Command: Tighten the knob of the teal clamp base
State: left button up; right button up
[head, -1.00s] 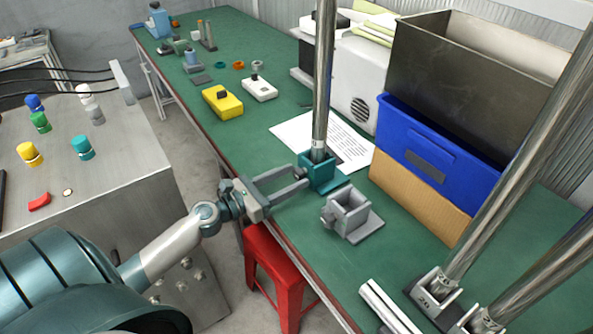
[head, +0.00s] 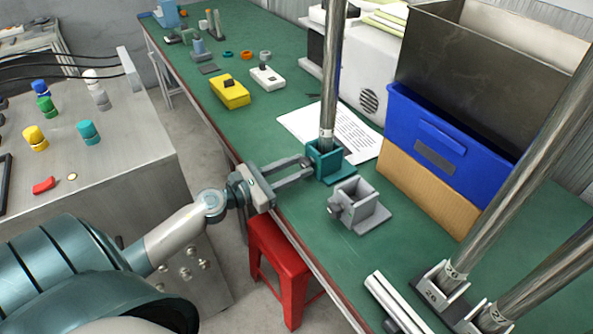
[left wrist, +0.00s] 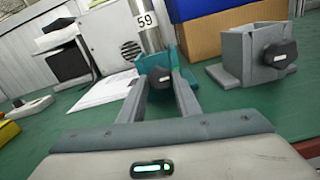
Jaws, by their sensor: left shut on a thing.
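The teal clamp base (head: 325,164) stands on the green bench with a metal pole (head: 331,75) upright in it. In the left wrist view the teal clamp base (left wrist: 150,61) shows behind my fingers, and the pole (left wrist: 149,30) carries a label "59". My left gripper (head: 306,165) reaches the near side of the base from the left. Its fingers are shut on the dark knob (left wrist: 160,77), which sits between the fingertips in the left wrist view. The knob is mostly hidden in the head view. My right gripper is not in view.
A grey clamp base (head: 357,206) with its own knob stands empty close to the right. A blue bin (head: 425,145) and a cardboard box (head: 420,195) stand behind. Two more poles rise at the right. A red stool (head: 278,265) is below the bench edge.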

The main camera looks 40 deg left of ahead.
pick_arm(q)
jog(key=shift+m, duration=0.4)
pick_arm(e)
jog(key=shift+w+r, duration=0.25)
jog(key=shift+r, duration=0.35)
pick_arm(q)
jog(key=o, duration=1.1)
jog(key=shift+c, duration=0.2)
jog(key=shift+a+f, duration=0.1)
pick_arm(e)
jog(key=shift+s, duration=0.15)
